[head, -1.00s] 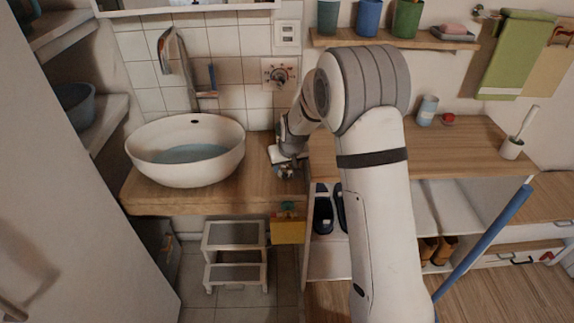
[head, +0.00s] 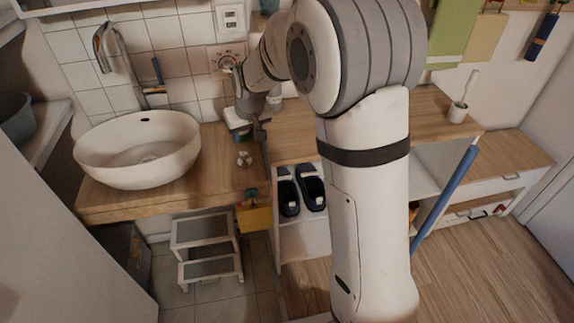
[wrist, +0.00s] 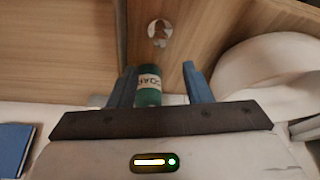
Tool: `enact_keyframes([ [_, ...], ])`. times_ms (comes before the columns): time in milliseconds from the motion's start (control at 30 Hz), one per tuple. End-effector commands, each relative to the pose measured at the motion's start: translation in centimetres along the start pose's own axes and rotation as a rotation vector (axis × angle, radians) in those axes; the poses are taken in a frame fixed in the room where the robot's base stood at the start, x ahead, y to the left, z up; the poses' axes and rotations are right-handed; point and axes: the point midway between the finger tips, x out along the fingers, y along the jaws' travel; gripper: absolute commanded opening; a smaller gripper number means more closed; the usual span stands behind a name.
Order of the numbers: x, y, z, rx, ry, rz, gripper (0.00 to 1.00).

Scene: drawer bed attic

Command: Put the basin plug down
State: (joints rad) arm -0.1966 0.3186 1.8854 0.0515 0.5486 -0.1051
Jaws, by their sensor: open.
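The basin plug (head: 243,158), a small pale disc with a metallic top, lies on the wooden counter (head: 205,185) right of the basin. It also shows in the wrist view (wrist: 158,32), clear of the fingers. My gripper (wrist: 161,82) is open, its two blue fingers apart, with no contact on the plug. In the head view my gripper (head: 258,128) is above and behind the plug; its fingertips are hard to make out. The white basin (head: 120,165) shows in the wrist view too (wrist: 270,75).
A green bottle labelled soap (wrist: 148,90) appears between the fingers in the wrist view; whether it touches them is unclear. A yellow holder (head: 254,216) hangs at the counter's front edge. A tap (head: 108,45) stands behind the basin. A step stool (head: 208,250) is below.

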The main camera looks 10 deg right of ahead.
Motion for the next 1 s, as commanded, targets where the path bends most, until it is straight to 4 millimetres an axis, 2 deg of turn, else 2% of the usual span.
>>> enact_keyframes([
  [67, -1.3, 0.4, 0.8, 0.011, -0.003, 0.004, 0.45],
  [167, -4.1, 1.3, 3.2, 0.037, -0.019, 0.012, 0.45],
  [267, -7.7, 2.2, 7.2, 0.074, -0.046, 0.025, 0.45],
  [400, -12.0, 3.0, 13.7, 0.132, -0.091, 0.042, 0.45],
  [600, -15.7, 3.2, 22.4, 0.207, -0.147, 0.066, 0.45],
  [700, -16.6, 3.0, 25.4, 0.232, -0.166, 0.073, 0.45],
  [833, -17.0, 3.3, 27.5, 0.248, -0.181, 0.078, 0.45],
  [1000, -17.1, 3.2, 27.9, 0.252, -0.185, 0.079, 0.45],
])
